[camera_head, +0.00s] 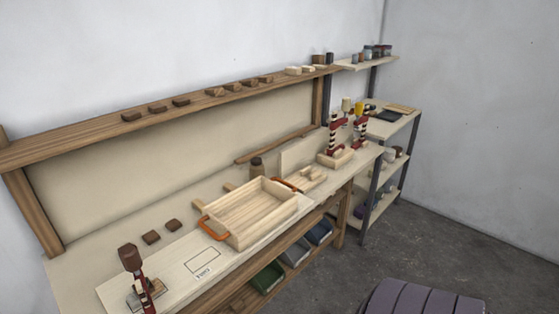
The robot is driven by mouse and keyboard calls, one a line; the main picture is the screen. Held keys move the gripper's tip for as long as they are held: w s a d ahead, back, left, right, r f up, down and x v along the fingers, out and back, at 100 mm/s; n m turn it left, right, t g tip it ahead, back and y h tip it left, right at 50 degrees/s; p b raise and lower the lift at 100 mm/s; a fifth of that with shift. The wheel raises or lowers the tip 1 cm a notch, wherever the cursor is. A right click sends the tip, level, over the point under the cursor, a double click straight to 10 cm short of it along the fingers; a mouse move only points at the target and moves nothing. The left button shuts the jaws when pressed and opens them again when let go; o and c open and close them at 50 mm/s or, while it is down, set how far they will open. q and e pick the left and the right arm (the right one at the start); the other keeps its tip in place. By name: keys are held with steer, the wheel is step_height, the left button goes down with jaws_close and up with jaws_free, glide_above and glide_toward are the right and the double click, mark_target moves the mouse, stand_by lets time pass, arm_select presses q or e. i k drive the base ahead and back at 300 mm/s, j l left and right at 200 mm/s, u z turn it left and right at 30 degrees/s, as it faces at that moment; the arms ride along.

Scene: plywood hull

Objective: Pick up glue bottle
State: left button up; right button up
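Neither of my grippers is in view.
A wooden tray (250,214) with orange handles sits mid-bench. A red-and-white striped tool with a brown head (129,258) stands near left. Brown blocks (151,238) lie on the bench. A grey-purple rounded object (420,298) is at the bottom. Grey floor (460,250) is clear at right.

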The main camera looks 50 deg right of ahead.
mark_target(255, 172)
steer(key=z, duration=1.55)
steer(key=l, duration=0.3)
